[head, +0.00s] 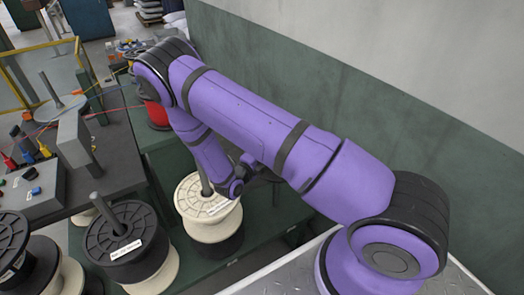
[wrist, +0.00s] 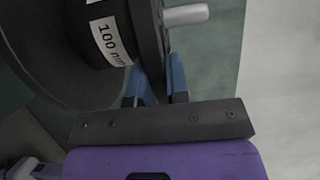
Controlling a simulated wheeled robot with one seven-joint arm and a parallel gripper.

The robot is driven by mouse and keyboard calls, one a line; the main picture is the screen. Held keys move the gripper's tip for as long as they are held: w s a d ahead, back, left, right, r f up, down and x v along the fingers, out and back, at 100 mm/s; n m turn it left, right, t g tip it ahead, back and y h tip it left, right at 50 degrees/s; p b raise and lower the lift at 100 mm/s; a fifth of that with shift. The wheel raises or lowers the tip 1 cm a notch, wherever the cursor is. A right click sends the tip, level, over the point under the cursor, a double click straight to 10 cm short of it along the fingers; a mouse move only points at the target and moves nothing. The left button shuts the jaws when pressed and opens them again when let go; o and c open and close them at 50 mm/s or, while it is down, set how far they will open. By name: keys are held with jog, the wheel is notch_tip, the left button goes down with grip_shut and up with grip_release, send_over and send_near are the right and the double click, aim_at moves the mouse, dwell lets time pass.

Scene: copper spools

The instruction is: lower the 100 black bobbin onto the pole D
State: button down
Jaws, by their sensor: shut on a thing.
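In the wrist view my gripper (wrist: 162,82) is shut on the rim of a black bobbin (wrist: 75,60) with a white label (wrist: 110,38) reading "100" and part of a unit. One blue finger is on each side of the flange. A light grey pole end (wrist: 187,15) projects past the bobbin's flange. I cannot tell whether the bobbin is around this pole or only in line with it, nor whether it is pole D. In the head view my arm hides the gripper and the held bobbin.
A cream spool (head: 190,190) stands on a pole beside my wrist, above a black one (head: 226,242). Another black spool (head: 107,233) on a pole is to its left. A red spool (head: 157,114) is behind my arm. A green-grey wall (head: 350,110) runs along the right.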

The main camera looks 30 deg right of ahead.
jog(key=shift+f, duration=4)
